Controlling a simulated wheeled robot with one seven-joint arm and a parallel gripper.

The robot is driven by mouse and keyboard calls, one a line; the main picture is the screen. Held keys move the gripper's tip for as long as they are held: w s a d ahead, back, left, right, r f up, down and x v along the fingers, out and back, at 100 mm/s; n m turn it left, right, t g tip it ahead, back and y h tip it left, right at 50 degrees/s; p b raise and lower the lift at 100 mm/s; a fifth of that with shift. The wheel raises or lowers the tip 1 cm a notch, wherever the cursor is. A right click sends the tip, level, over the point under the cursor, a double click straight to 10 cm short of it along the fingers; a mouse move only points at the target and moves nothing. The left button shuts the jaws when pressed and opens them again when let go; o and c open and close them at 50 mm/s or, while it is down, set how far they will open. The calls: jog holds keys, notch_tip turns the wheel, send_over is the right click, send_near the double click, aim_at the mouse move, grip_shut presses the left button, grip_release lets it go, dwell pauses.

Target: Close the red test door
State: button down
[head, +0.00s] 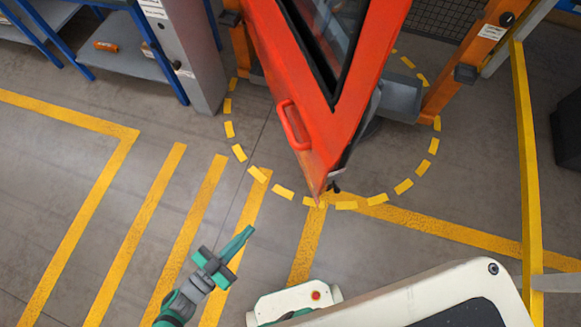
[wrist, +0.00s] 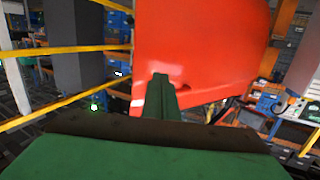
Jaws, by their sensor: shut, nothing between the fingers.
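The red test door (head: 330,120) stands swung open toward me in the head view, hung in an orange frame (head: 462,70). Its red pull handle (head: 291,124) is on the left face, and its free lower corner points down at the dashed floor arc. My gripper (head: 244,236) is shut and empty, left of and nearer than the door, apart from it in the head view. In the wrist view my gripper's shut fingers (wrist: 160,82) point at the red door panel (wrist: 200,45). Whether they touch it cannot be told there.
A dashed yellow arc (head: 283,191) marks the floor around the door. A grey cabinet (head: 190,55) and a blue-framed shelf (head: 120,50) stand at the upper left. The striped floor at left is clear.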

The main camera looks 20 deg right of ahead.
jog(key=w+d+m+g+h, duration=0.1)
jog(key=w+m+g+h, duration=0.2)
jog(key=w, duration=0.4)
jog(key=m+g, duration=0.3)
jog(key=g, duration=0.3)
send_near(307, 165)
jog(key=shift+h, duration=0.4)
jog(key=d, duration=0.6)
jog(key=shift+d+f, duration=0.2)
jog(key=shift+f, duration=0.2)
